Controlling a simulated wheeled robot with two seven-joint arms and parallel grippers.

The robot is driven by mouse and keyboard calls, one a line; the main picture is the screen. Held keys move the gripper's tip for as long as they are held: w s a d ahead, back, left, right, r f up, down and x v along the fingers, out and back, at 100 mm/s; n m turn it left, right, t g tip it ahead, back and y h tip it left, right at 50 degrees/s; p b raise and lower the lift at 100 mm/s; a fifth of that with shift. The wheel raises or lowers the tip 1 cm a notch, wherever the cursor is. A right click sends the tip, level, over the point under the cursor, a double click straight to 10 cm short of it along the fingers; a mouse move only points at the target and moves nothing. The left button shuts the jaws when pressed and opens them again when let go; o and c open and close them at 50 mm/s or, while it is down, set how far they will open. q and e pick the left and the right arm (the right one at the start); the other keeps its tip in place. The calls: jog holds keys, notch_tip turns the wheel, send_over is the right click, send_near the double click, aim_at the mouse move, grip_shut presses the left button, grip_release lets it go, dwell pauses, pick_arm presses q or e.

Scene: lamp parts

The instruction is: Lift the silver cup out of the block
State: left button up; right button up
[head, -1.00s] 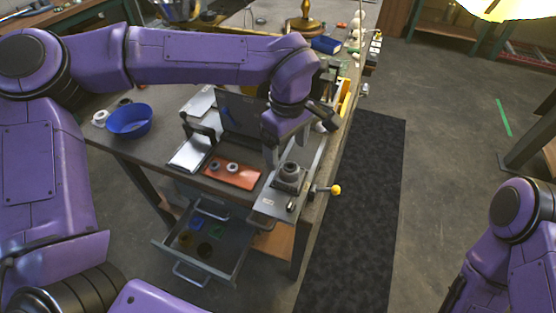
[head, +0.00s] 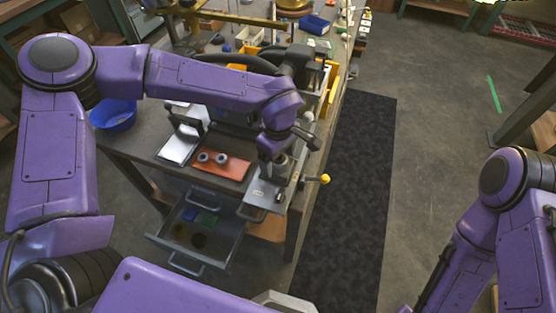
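The block (head: 264,193) is a grey metal fixture at the bench's front right corner, with a yellow-knobbed lever on its right side. The silver cup (head: 283,168) shows as a small grey round shape on the block, mostly hidden by my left gripper. My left gripper (head: 275,158) points down directly over the cup, its fingers at or just above it. Whether the fingers are open or shut on the cup cannot be made out. My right arm is at the lower right, and its gripper is out of view.
An orange mat (head: 221,165) with two grey rings lies left of the block. A blue bowl (head: 114,116) stands further left. An open drawer (head: 196,236) juts out below the bench. Yellow bins (head: 328,85) and a brass lamp base (head: 292,6) are behind.

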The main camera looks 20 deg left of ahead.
pick_arm(q)
jog(key=shift+s+f, duration=0.15)
jog(key=shift+f, duration=0.1)
jog(key=c, duration=1.3)
jog(key=shift+c, duration=0.2)
